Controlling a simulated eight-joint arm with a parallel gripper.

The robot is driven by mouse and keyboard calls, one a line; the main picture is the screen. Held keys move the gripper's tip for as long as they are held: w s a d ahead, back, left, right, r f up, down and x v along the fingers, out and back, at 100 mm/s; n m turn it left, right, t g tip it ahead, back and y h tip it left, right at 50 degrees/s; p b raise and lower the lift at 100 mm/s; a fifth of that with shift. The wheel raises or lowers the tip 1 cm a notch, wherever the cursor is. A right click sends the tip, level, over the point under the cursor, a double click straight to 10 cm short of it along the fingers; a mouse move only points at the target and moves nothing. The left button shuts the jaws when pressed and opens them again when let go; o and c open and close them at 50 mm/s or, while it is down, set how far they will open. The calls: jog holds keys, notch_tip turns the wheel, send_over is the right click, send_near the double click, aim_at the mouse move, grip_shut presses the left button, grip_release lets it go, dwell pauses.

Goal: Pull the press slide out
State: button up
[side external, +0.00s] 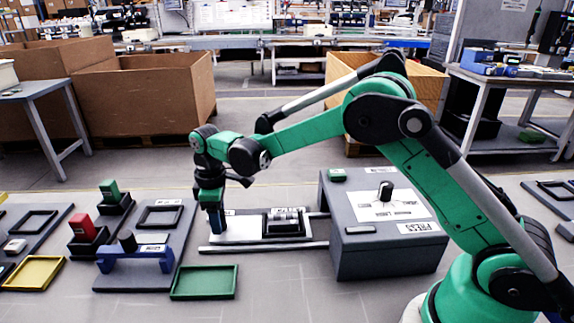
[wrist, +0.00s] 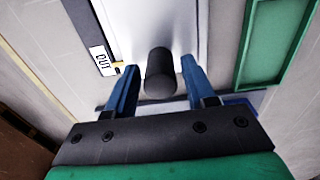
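The press slide (side external: 240,231) is a pale flat plate on rails, lying outside the grey press box (side external: 385,250), to its left. A dark nest (side external: 285,224) with a grey part sits on the slide near the press. My gripper (side external: 214,228) points down at the slide's left end. In the wrist view my gripper (wrist: 159,66) is open, its two blue fingers on either side of a black round knob (wrist: 160,80), with a visible gap on each side. The slide's pale surface (wrist: 150,25) shows beyond the knob, next to an "OUT" label (wrist: 103,60).
A green tray (side external: 204,283) lies in front of the slide and shows in the wrist view (wrist: 240,45). A blue stand with a dark-handled tool (side external: 135,258) is to the left. Red (side external: 80,226) and green (side external: 110,191) blocks stand farther left. A yellow tray (side external: 35,272) is at far left.

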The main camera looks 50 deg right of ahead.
jog(key=shift+o, duration=0.9)
jog(key=shift+r, duration=0.1)
jog(key=shift+r, duration=3.4)
